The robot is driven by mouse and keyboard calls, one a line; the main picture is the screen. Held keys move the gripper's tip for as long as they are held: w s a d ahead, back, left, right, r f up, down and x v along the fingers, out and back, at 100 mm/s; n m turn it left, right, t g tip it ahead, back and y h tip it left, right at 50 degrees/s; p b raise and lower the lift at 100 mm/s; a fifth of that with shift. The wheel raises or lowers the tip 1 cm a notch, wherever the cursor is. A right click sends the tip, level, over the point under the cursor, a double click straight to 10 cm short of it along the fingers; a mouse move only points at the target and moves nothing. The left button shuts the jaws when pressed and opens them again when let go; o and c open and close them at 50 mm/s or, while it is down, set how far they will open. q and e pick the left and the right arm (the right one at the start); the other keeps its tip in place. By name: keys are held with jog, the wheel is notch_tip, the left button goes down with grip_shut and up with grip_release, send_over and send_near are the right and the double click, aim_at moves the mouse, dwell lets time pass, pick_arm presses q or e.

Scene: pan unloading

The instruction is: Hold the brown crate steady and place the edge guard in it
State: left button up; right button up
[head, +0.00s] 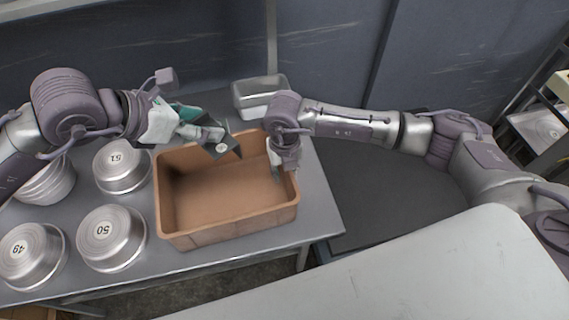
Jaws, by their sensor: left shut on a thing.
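The brown crate (228,228) stands on the grey table, open at the top, and its visible inside is empty. My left gripper (214,136) is over the crate's back wall, shut on the edge guard (231,149). The edge guard is a dark angled piece with a white round mark, tilted above the back of the crate. My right gripper (277,168) points down at the crate's right wall near the back corner. One finger shows on the inner side of that wall. The other finger is hidden, so I cannot tell whether it grips the wall.
Upturned metal pans numbered 51 (122,166), 50 (111,238) and 49 (32,255) stand left of the crate, with stacked pans behind. A metal container (258,97) stands behind the crate by the wall. The table (318,205) has a narrow bare strip at right.

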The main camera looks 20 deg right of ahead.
grip_shut()
dwell(0.5)
pick_arm(q)
notch_tip(320, 180, down, 13)
dwell(1.5)
jog(key=o, duration=1.3)
jog(key=shift+c, duration=0.2)
jog(key=shift+r, duration=0.1)
